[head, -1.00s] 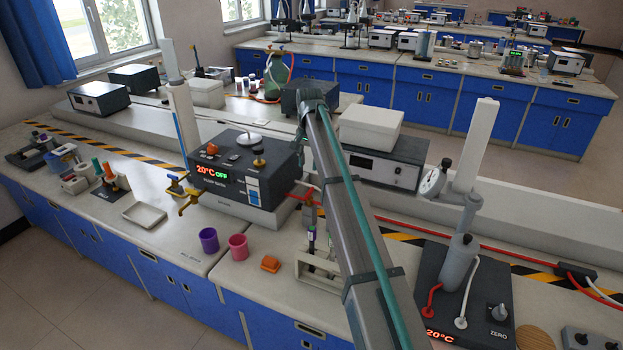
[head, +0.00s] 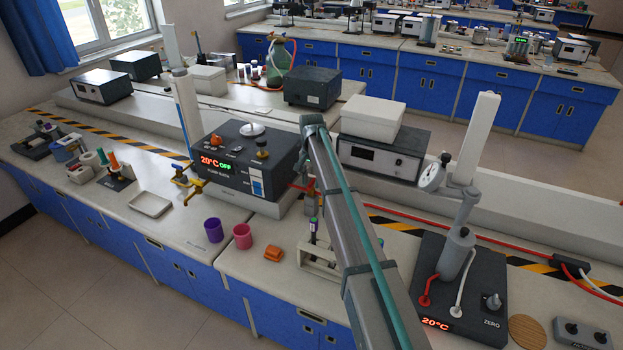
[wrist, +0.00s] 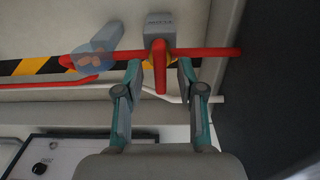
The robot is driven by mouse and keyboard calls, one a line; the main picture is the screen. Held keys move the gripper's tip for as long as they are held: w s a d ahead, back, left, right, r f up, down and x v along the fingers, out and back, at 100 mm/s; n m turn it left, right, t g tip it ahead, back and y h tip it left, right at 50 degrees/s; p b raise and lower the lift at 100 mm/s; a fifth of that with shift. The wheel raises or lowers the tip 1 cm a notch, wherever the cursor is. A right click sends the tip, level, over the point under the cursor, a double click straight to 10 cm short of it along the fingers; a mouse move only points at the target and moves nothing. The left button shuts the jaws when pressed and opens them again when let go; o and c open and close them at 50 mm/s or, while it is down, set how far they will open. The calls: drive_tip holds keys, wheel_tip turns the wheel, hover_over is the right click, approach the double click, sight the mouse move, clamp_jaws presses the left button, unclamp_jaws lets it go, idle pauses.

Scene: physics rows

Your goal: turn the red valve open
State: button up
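The red valve handle (wrist: 160,80) shows in the wrist view as a short red lever pointing toward me, in front of a red pipe (wrist: 215,53) that runs across the picture. A grey block with yellow parts is behind it. My gripper (wrist: 160,76) is open, with one teal-tipped finger on each side of the lever. Gaps show between the lever and both fingertips; I cannot tell the depth between them. In the head view, my arm hides the gripper and the lever; a bit of red pipe (head: 299,187) shows left of the arm.
The pump bath unit (head: 245,158) stands left of my arm. A white rack (head: 318,262) with tubes is just below it. A purple cup (head: 213,230), a pink cup (head: 242,236) and an orange block (head: 273,253) stand near the bench's front edge.

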drive_tip(key=shift+f, duration=0.1)
clamp_jaws()
drive_tip(key=shift+n, duration=0.3)
drive_tip(key=n+b, duration=0.2)
drive_tip(key=n, duration=0.2)
drive_tip(key=shift+f, duration=0.1)
drive_tip(key=n+b, duration=0.1)
drive_tip(key=n, duration=0.3)
drive_tip(key=shift+n, duration=0.4)
drive_tip(key=n, duration=0.4)
drive_tip(key=shift+n+b, duration=0.3)
drive_tip(key=shift+b, duration=0.1)
drive_tip(key=shift+n, duration=1.9)
